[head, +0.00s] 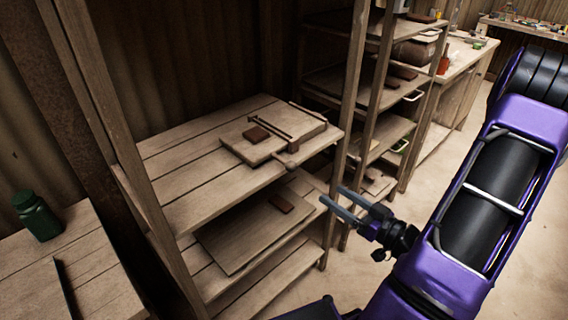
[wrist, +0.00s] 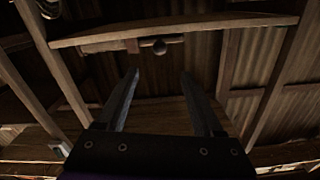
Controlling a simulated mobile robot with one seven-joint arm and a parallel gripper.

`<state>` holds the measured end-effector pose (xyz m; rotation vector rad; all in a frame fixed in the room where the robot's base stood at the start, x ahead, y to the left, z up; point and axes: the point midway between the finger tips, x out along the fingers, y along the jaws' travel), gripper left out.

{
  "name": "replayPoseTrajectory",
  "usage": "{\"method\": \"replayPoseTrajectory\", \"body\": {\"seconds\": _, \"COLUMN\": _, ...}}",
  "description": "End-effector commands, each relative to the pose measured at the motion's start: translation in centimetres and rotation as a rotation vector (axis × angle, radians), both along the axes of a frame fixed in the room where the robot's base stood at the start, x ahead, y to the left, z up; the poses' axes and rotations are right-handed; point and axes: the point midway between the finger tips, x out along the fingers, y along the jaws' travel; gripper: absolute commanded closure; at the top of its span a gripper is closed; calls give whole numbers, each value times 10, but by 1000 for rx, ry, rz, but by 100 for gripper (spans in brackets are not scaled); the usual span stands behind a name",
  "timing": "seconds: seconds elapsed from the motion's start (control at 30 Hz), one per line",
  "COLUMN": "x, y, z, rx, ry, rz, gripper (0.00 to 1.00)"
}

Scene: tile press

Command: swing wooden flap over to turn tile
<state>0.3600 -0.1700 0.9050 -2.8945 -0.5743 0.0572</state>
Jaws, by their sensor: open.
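The tile press (head: 307,131) is a pale wooden board with thin dark bars, lying on the upper shelf. A wooden flap (head: 265,150) appears to lie flat on its left part, with a reddish-brown tile (head: 256,134) on top. A round knob (head: 291,166) sticks out at the shelf's front edge; it also shows in the wrist view (wrist: 160,47), above and between the fingertips. My gripper (head: 332,196) is open and empty, in front of the shelf and lower right of the knob, apart from it. The flap's hinge is too small to tell.
The shelf unit's upright post (head: 348,120) stands right of the press. A green jar (head: 36,216) stands on a table at the left.

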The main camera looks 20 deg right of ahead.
Motion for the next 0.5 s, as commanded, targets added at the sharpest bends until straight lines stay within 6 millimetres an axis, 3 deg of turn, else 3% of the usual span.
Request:
{"method": "replayPoseTrajectory", "body": {"seconds": 0.17, "x": 15, "y": 6, "z": 0, "rx": 6, "ry": -2, "rz": -1, "gripper": 31}}
{"method": "replayPoseTrajectory", "body": {"seconds": 0.5, "x": 81, "y": 34, "z": 0, "rx": 3, "ry": -2, "rz": 3, "gripper": 31}}
